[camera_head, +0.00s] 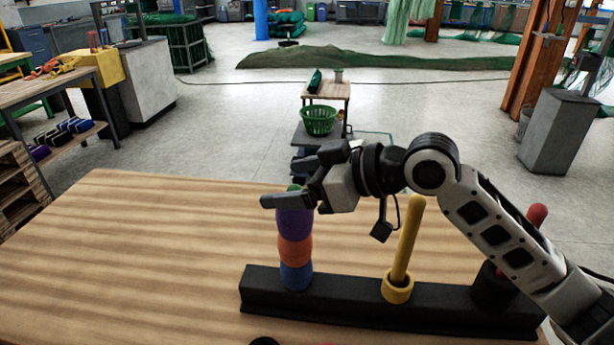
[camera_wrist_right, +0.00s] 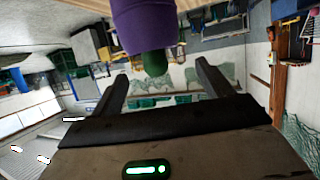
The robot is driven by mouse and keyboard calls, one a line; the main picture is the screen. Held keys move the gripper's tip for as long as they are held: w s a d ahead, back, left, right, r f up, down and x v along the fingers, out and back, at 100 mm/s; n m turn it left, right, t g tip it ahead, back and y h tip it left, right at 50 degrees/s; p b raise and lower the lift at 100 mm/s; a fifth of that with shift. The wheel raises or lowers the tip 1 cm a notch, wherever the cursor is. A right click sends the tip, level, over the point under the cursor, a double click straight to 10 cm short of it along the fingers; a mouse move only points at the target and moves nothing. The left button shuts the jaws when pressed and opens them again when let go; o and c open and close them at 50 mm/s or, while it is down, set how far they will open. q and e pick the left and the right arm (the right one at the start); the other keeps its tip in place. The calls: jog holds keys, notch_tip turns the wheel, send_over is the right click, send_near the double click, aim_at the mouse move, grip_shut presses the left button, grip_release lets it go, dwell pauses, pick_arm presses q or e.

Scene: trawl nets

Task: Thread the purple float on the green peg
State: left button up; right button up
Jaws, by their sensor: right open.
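The purple float (camera_head: 294,220) sits at the top of an upright stack on the left end of the black base (camera_head: 340,300), above an orange float (camera_head: 295,252) and a blue float (camera_head: 296,276). The green peg (camera_head: 294,187) pokes out of the purple float's top. The right wrist view shows the purple float (camera_wrist_right: 143,25) around the green peg tip (camera_wrist_right: 155,63). My right gripper (camera_head: 281,184) is open and empty at the top of the stack, its fingers apart on either side of the peg tip. My left gripper is not in view.
A yellow peg (camera_head: 408,240) with a yellow ring (camera_head: 397,288) stands mid-base. A red-tipped peg (camera_head: 537,214) with a black ring (camera_head: 490,292) stands to the right, partly behind my right arm. The wooden table (camera_head: 130,260) is clear on the left. Small dark and red objects are cut off at the bottom edge.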

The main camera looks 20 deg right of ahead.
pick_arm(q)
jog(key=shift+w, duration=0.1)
pick_arm(e)
jog(key=shift+d, duration=0.15)
pick_arm(q)
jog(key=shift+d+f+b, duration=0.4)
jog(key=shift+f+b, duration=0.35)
jog(key=shift+b, duration=1.3)
pick_arm(e)
jog(key=v, duration=1.5)
jog(key=shift+s+d+r, duration=0.2)
jog(key=shift+r, duration=0.15)
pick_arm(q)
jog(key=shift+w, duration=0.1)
